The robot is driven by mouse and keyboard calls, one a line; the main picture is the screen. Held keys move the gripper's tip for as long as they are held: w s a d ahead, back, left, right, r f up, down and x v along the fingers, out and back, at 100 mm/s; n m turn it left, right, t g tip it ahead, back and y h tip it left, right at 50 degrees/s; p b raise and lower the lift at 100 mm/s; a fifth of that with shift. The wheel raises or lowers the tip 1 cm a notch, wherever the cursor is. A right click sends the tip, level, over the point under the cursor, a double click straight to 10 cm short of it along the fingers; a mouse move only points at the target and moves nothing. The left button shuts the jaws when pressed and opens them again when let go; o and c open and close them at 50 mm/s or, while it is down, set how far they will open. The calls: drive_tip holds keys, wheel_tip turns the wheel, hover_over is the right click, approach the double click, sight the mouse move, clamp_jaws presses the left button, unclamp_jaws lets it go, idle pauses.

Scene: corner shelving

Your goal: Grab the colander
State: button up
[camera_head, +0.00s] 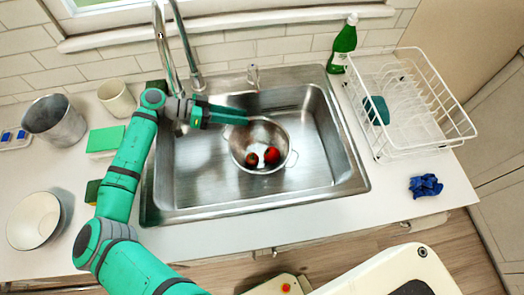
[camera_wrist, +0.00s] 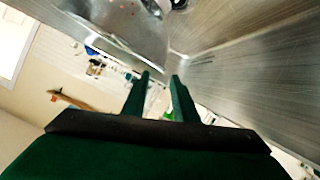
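The metal colander (camera_head: 237,146) sits in the sink basin, with two red round fruits (camera_head: 271,156) and a small white item inside. It has a wire handle at each side. My gripper (camera_head: 240,115) reaches in from the left over the basin, its fingers at the colander's far rim in the picture. Whether they touch the rim cannot be told. In the wrist view my gripper (camera_wrist: 162,77) shows two dark green fingers apart with a gap and nothing clearly between them. I cannot clearly make out the colander in the wrist view.
The steel sink (camera_head: 320,185) surrounds the colander, with a tall faucet (camera_head: 166,50) behind my arm. A green bottle (camera_head: 343,42) and white dish rack (camera_head: 440,118) stand at the right. A metal pot (camera_head: 52,122), a cup (camera_head: 117,99) and a bowl (camera_head: 35,222) stand left.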

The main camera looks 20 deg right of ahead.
sight(254, 120)
drive_tip(key=x, duration=0.5)
drive_tip(key=shift+s+f, duration=0.15)
drive_tip(key=shift+s, duration=0.1)
drive_tip(key=shift+d+f, duration=0.1)
drive_tip(key=shift+d, duration=0.25)
drive_tip(key=shift+w, duration=0.1)
drive_tip(key=c, duration=0.5)
drive_tip(key=shift+d, duration=0.15)
clamp_jaws()
drive_tip(key=shift+a, duration=0.45)
drive_tip(key=shift+d, duration=0.25)
